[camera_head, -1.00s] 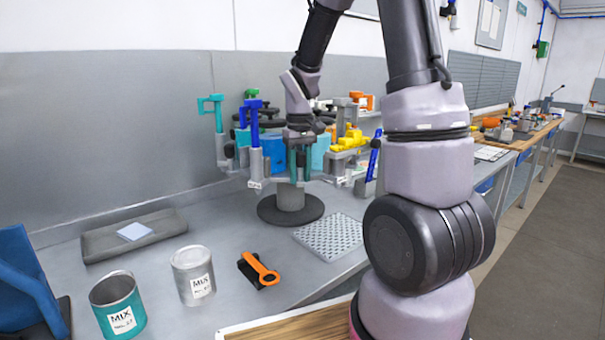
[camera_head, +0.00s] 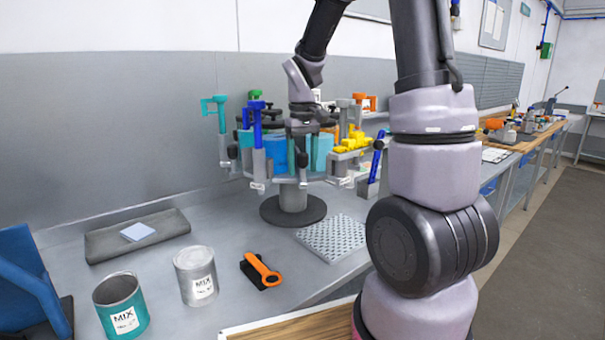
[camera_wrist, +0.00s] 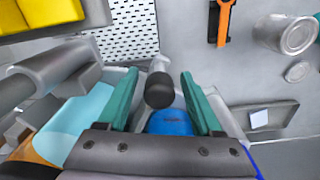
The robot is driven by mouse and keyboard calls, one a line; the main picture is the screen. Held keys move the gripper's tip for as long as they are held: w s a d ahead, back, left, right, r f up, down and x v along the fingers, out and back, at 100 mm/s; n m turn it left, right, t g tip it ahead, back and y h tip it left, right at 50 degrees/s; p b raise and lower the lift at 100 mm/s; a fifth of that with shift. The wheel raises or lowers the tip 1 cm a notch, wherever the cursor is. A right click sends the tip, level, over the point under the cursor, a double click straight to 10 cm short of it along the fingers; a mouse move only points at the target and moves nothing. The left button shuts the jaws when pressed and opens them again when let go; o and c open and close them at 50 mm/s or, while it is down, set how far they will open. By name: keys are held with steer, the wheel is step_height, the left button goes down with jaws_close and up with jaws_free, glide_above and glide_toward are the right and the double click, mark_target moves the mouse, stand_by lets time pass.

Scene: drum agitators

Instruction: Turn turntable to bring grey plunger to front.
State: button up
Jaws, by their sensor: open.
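The turntable is a multi-arm carousel on a round dark base (camera_head: 293,209) on the bench. It carries several coloured plungers: a teal one (camera_head: 221,117) and a blue one (camera_head: 256,125) at the left, and a yellow one (camera_head: 350,141) at the right. A grey upright (camera_head: 343,112), probably the grey plunger, stands at the back right, partly hidden. My gripper (camera_head: 302,145) is over the carousel's front. In the wrist view my gripper's teal fingers (camera_wrist: 159,102) are apart, with a dark round knob (camera_wrist: 160,89) between them; contact cannot be told.
A perforated plate (camera_head: 332,237) lies right of the base. A grey pad (camera_head: 138,236) lies at the left.

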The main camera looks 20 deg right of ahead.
step_height(320, 180, up, 8)
steer(key=shift+f, duration=0.1)
stand_by(0.4)
steer(key=s+r+m+t+y, duration=0.1)
steer(key=s+r+m+t, duration=0.2)
steer(key=s, duration=0.5)
steer(key=s+r+m+t+y, duration=0.1)
steer(key=s+r+m+t, duration=0.2)
steer(key=s+r, duration=0.3)
steer(key=shift+s+a+t, duration=0.35)
steer(key=shift+s+t, duration=0.25)
steer(key=shift+s, duration=1)
